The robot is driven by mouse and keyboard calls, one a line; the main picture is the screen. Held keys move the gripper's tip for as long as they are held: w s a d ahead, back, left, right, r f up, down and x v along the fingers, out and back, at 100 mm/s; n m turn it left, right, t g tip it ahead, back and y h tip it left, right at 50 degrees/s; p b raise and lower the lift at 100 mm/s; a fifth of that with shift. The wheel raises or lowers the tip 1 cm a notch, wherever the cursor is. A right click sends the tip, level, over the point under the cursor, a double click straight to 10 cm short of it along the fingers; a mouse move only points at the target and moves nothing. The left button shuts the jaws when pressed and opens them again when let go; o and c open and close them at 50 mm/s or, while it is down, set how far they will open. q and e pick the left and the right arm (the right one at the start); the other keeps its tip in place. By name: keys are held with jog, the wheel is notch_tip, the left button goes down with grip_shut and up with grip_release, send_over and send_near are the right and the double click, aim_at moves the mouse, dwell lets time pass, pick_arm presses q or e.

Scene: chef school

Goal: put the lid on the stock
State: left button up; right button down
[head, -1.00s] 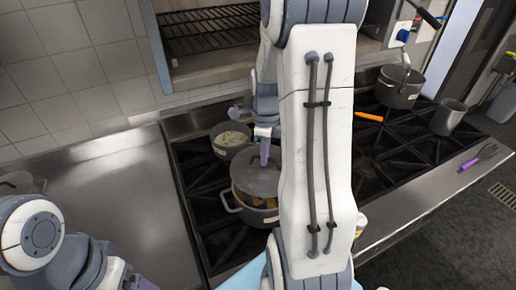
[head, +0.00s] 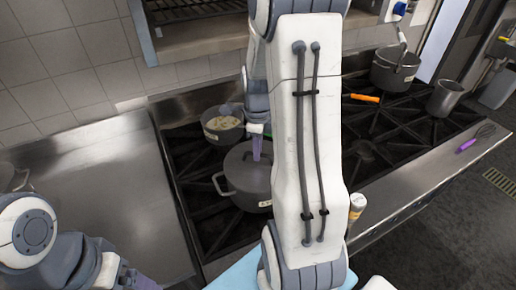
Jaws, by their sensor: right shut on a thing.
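The grey stock pot (head: 232,196) stands on the stove's near left part, with a side handle at its left and a pale label low on its front. A dark grey round lid (head: 236,165) lies over its mouth, looks level, and hides the contents. My right gripper (head: 257,157) is shut on the lid's handle from above; the handle itself is mostly hidden. My right arm covers the right edge of lid and pot. My left arm shows at the lower left, but its fingertips are out of the picture.
An open pot with pale contents (head: 222,125) stands just behind. Another pot (head: 394,70), an orange-handled tool (head: 365,98) and a grey container (head: 444,98) are at the stove's right. A whisk (head: 474,140) lies on the front ledge. The left steel counter (head: 100,190) is mostly clear.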

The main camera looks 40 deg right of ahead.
jog(key=shift+f, duration=0.1)
jog(key=c, duration=0.8)
grip_release()
notch_tip(320, 180, up, 10)
jog(key=shift+r+b, duration=0.25)
jog(key=shift+b, duration=0.6)
